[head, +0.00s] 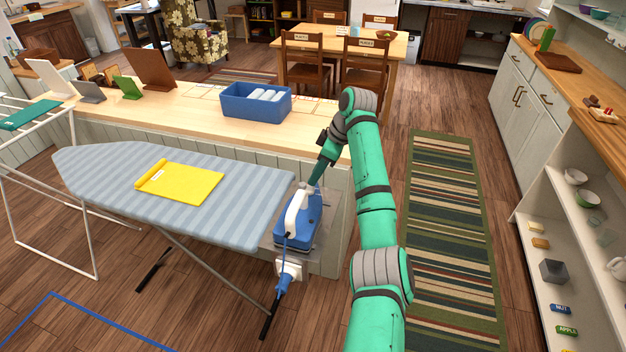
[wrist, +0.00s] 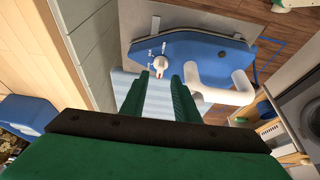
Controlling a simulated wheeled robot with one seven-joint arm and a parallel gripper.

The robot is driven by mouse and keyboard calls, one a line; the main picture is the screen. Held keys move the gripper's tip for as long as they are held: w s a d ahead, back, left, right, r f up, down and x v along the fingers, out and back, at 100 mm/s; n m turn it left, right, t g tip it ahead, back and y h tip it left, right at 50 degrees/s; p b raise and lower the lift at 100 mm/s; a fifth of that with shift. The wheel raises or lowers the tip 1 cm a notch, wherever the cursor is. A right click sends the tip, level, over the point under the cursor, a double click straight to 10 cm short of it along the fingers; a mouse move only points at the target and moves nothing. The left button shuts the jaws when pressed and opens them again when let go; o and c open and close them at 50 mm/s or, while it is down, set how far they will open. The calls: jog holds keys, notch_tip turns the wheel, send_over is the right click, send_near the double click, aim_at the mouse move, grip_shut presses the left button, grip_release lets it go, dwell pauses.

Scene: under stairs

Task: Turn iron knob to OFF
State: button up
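The blue iron (head: 312,228) with a white handle (head: 294,214) rests on a grey plate at the right end of the striped ironing board (head: 245,195). In the wrist view the iron body (wrist: 205,47) fills the upper middle, with its white handle (wrist: 222,90) to the right. The small whitish knob (wrist: 160,62) with a reddish tip stands on the blue surface. Small white marks beside it are too small to read. My gripper (wrist: 160,76) is open, its two green fingers apart just below the knob in the picture. I cannot tell whether they touch it.
A yellow folded cloth (head: 185,182) lies on the board. A blue bin (head: 235,104) stands on the wooden counter (head: 185,108) behind. A blue cord runs from the iron to a white socket (head: 290,269). The striped rug (head: 452,260) to the right is clear.

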jog(key=v, duration=0.6)
jog(key=shift+r, duration=0.35)
